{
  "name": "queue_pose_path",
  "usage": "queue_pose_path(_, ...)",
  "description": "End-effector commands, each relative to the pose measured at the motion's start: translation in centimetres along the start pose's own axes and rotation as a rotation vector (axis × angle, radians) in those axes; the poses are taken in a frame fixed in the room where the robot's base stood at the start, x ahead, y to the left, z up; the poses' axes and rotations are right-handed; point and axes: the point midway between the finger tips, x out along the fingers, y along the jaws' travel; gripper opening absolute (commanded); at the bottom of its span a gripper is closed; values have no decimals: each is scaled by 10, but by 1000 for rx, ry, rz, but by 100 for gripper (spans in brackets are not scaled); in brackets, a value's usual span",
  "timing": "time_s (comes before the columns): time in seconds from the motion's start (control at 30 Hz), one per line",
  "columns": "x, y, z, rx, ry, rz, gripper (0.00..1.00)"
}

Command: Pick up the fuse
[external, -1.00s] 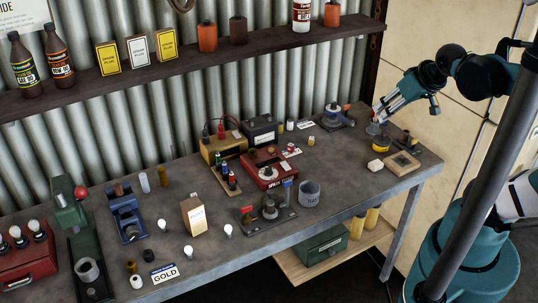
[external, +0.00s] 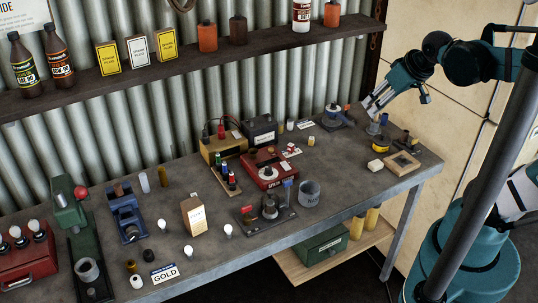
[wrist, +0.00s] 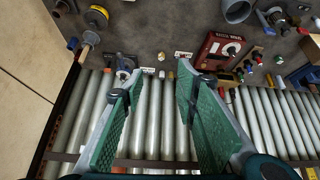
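I cannot tell for sure which thing is the fuse. Candidates are small upright cylinders: one with a pale top and yellowish body (external: 311,141) stands alone on the bench, and a dark-and-yellow one (external: 281,127) and a white one (external: 290,124) stand near the wall. The lone one also shows in the wrist view (wrist: 161,57), and the wall pair shows below it. My gripper (external: 370,108) is above the far right end of the bench. In the wrist view its green-padded fingers (wrist: 159,72) are wide apart, with nothing between them.
A blue-and-grey device (external: 334,117) stands near my gripper. A yellow spool (external: 380,144) and a wooden tray (external: 402,162) are at the bench's right end. A red box (external: 270,170) and a black box (external: 259,130) stand left of the lone cylinder. The corrugated wall is close behind.

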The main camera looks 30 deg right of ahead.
Motion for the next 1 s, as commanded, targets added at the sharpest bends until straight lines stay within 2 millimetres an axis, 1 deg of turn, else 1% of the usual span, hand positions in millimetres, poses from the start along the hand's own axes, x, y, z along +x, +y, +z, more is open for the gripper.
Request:
queue_pose_path(0.03,1,-5,-9,-19,-7,-7,30)
queue_pose_path(0.1,4,-11,-19,-49,-20,-16,30)
queue_pose_path(0.37,16,-38,-54,-155,-63,-49,30)
queue_pose_path(0.57,28,-61,-79,-237,-96,-75,30)
queue_pose_path(0.77,43,-87,-103,-319,-128,-101,30)
queue_pose_path(1.0,63,-122,-128,-420,-165,-132,30)
